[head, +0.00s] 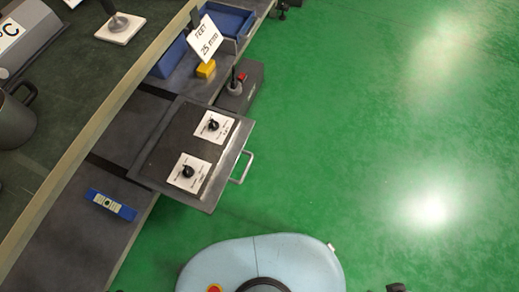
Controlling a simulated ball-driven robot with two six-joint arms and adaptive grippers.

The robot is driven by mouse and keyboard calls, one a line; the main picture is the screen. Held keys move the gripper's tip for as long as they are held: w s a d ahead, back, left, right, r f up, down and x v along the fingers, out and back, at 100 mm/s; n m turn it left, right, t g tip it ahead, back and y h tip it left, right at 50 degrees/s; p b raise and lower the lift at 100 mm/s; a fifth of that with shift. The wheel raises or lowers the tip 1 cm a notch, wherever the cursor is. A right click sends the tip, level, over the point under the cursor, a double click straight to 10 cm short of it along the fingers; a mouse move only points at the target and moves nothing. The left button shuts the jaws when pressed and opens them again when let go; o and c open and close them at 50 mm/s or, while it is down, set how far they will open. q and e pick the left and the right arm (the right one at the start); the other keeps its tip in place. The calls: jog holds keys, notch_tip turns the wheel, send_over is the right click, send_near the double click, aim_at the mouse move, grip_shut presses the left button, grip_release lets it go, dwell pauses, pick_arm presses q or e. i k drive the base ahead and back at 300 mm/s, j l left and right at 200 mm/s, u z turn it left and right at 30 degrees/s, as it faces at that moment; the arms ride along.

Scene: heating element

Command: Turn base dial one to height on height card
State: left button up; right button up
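The height card (207,40) is a tilted white card reading "FEET 25 mm", held up by a yellow block (206,69) near the top. A dark square plate (160,157) with a metal handle lies at the shelf's edge. It bears two white dial plates with black knobs: an upper dial (213,126) and a lower dial (188,172). The dial markings are too small to read, and I cannot tell which is dial one. No gripper can be made out in the head view.
A blue level (111,205) lies on the lower shelf. Blue bins (231,21) and a grey box with a red button (240,88) stand near the card. The handle (243,168) sticks out over the open green floor (370,150). A pot (16,118) is on the upper bench.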

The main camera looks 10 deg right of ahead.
aim_at(188, 172)
jog(key=u, duration=0.75)
